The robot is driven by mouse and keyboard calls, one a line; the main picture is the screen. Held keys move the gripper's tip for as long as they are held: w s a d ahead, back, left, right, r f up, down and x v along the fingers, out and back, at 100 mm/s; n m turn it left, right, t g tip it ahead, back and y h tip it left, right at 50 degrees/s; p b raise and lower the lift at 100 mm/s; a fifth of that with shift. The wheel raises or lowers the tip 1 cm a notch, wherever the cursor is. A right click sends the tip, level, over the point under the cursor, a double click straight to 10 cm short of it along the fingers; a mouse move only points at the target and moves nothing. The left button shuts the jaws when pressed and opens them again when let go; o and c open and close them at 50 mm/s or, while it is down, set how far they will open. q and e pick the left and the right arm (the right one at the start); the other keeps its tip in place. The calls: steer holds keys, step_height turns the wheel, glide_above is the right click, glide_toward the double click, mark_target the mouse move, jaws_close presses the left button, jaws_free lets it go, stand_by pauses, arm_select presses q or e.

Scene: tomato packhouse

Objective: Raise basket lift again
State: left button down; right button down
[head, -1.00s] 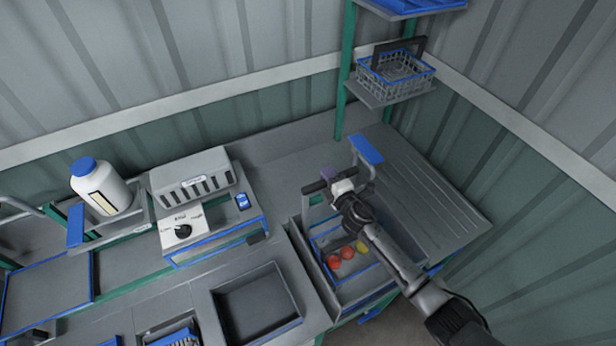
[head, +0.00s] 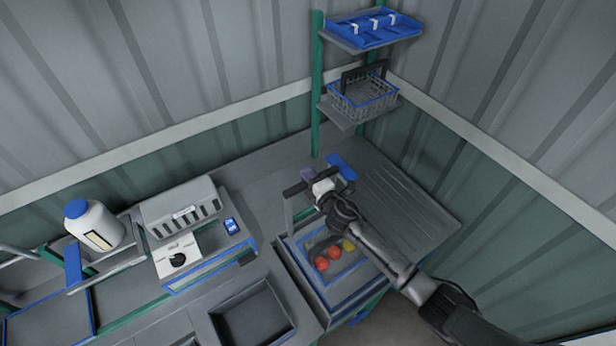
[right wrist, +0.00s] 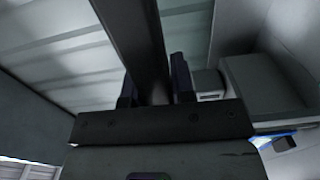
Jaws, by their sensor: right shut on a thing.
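My right gripper (head: 311,182) is shut on this bar. In the right wrist view a dark bar (right wrist: 135,40) runs between its two fingers. A blue-topped lever (head: 341,165) stands just behind the gripper. My forearm hides part of the basket. My left gripper is not in view.
A shelf rack at the back holds a wire basket (head: 362,98) and a blue tray (head: 372,30) above it. A scale (head: 180,258), a white bottle (head: 94,226) and an empty dark tray (head: 251,315) are left. The ribbed bench top (head: 405,205) is clear.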

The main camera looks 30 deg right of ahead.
steer(key=shift+w+r, duration=0.1)
steer(key=shift+r, duration=0.45)
steer(key=c, duration=1.2)
jaws_free()
steer(key=shift+o, duration=1.2)
steer(key=shift+f, duration=0.15)
steer(key=shift+f, duration=0.1)
steer(key=shift+s, duration=0.2)
steer(key=s+b, duration=0.1)
steer(key=s, duration=1.2)
steer(key=shift+s+d, duration=0.3)
